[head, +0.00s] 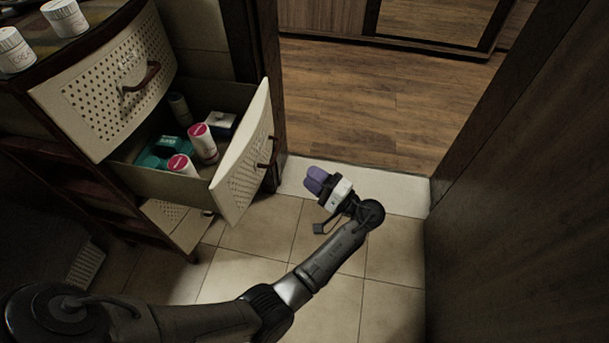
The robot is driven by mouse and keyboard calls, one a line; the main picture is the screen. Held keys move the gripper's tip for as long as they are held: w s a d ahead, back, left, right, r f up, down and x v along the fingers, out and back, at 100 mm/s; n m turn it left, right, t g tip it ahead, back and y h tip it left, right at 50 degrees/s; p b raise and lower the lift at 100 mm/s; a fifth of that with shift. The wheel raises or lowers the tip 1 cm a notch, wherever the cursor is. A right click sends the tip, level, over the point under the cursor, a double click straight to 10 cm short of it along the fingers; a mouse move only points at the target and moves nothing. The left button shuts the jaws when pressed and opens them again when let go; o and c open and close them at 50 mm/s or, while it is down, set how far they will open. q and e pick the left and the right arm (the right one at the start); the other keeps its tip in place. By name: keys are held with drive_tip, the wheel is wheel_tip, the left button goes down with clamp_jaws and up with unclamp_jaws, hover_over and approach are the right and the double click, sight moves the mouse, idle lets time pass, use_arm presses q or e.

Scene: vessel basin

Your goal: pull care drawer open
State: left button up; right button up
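A cream perforated drawer (240,163) in the dark wooden cabinet stands pulled out, with its inside showing. Its dark curved handle (268,155) is on the front, facing right. Inside are white bottles with pink lids (203,143), teal boxes (162,150) and a dark bottle. My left gripper (315,180) has purple fingertips that lie close together with nothing seen between them. It is to the right of the handle and apart from it. My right gripper is not in view.
A closed perforated upper drawer (110,90) with a handle sits above. White jars (64,16) stand on the cabinet top. A dark wooden door or wall (520,190) rises on the right. Tiled floor (260,228) is clear around the arm, with a doorway beyond.

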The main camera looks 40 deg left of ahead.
use_arm(q)
drive_tip(key=shift+w+d+f, duration=0.1)
drive_tip(key=shift+d+f, duration=0.05)
drive_tip(key=shift+d, duration=0.7)
